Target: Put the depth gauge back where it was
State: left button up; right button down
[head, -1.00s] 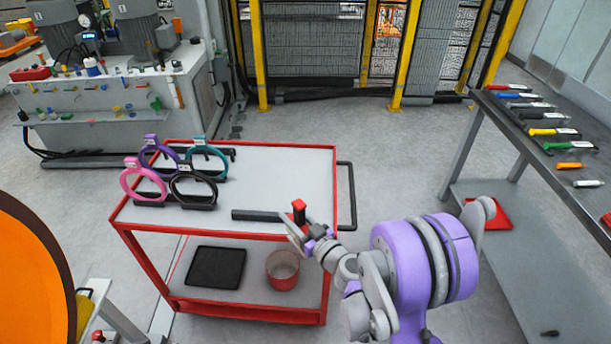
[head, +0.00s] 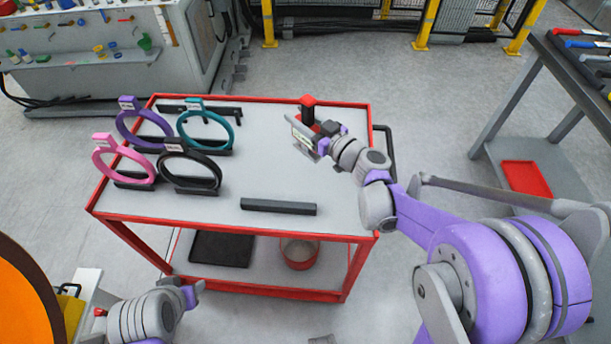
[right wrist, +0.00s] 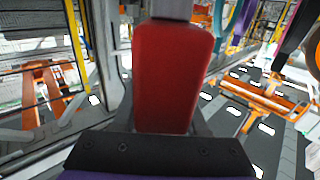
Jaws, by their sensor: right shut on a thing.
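A red-topped piece (head: 307,104), which seems to be the depth gauge, is at my right gripper (head: 304,133) over the back right of the red cart's grey top (head: 270,165). In the right wrist view its red body (right wrist: 172,75) fills the middle. My right gripper is shut on it; the fingers partly hide its lower part. I cannot tell whether it touches the cart top. My left gripper (head: 194,291) is low at the front left, off the cart, its jaws unclear.
Purple (head: 140,115), teal (head: 205,115), pink (head: 120,150) and black (head: 192,160) rings stand on the cart's left half. A dark bar (head: 278,206) lies near the front edge, another (head: 190,109) at the back. The middle is free. A tool table (head: 570,62) stands right.

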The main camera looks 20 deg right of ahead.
aim_at(319, 158)
jog(key=shift+w+a+r+y+b, duration=0.1)
jog(key=shift+a+r+y+b, duration=0.2)
jog(key=shift+r+b, duration=0.1)
notch_tip(319, 158, down, 9)
jog(key=shift+f+b, duration=0.15)
jog(key=shift+b, duration=0.55)
jog(key=shift+f, duration=0.15)
jog(key=shift+c, duration=2.2)
grip_release()
jog(key=shift+d+r, duration=0.1)
jog(key=shift+r, duration=0.15)
jog(key=v, duration=0.7)
jog(key=shift+b, duration=0.35)
